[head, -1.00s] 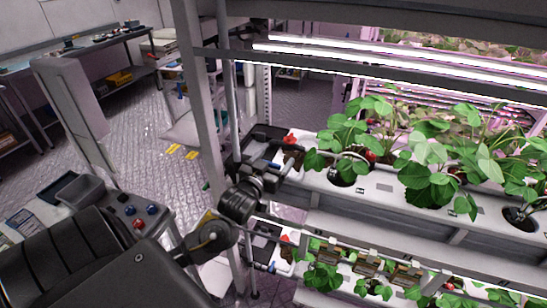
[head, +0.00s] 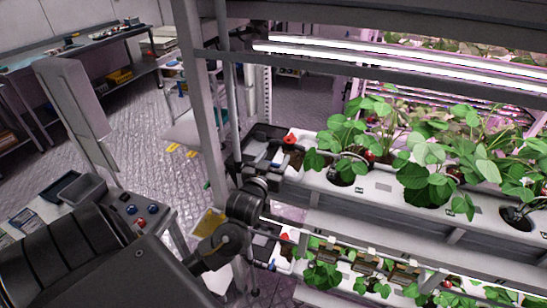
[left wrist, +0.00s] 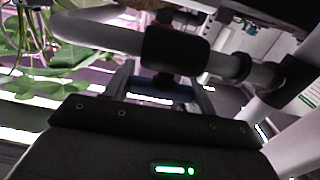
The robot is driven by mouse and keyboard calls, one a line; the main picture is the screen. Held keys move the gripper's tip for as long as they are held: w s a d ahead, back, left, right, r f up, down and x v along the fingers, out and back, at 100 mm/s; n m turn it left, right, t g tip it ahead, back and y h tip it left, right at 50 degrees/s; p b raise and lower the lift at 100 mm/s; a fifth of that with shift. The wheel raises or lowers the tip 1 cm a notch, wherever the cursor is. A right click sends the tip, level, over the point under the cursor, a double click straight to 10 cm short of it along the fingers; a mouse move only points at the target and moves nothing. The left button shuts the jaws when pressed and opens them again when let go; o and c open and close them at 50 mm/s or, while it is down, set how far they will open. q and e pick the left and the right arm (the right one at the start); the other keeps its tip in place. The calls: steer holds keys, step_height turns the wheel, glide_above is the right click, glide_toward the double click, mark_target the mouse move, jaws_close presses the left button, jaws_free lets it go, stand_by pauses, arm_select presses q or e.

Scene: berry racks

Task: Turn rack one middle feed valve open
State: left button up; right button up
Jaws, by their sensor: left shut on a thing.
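My left gripper (head: 265,172) is at the left end of the upper planted trough, by the rack post, below a red fitting (head: 290,138). In the left wrist view my left gripper (left wrist: 162,88) has its fingers on either side of a dark blue valve handle (left wrist: 158,88) and is shut on it. The handle sits under a black fitting (left wrist: 176,48) on a white pipe (left wrist: 95,33). The handle's exact angle is hard to tell. In the head view my wrist hides the valve. My right gripper is out of view.
The upper trough (head: 385,190) and the lower trough (head: 345,283) hold leafy plants. A grey rack post (head: 205,110) stands close left of my gripper. A cart with buttons (head: 140,209) stands at lower left. Open floor (head: 140,125) lies between the rack and the benches.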

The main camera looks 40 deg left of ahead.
arm_select(q)
steer(key=shift+y, duration=0.3)
steer(key=o, duration=1)
steer(key=b+v, duration=0.2)
steer(key=v, duration=0.8)
steer(key=shift+s, duration=0.4)
steer(key=shift+d+r+n, duration=0.1)
steer(key=shift+r+n, duration=0.05)
steer(key=shift+n, duration=0.15)
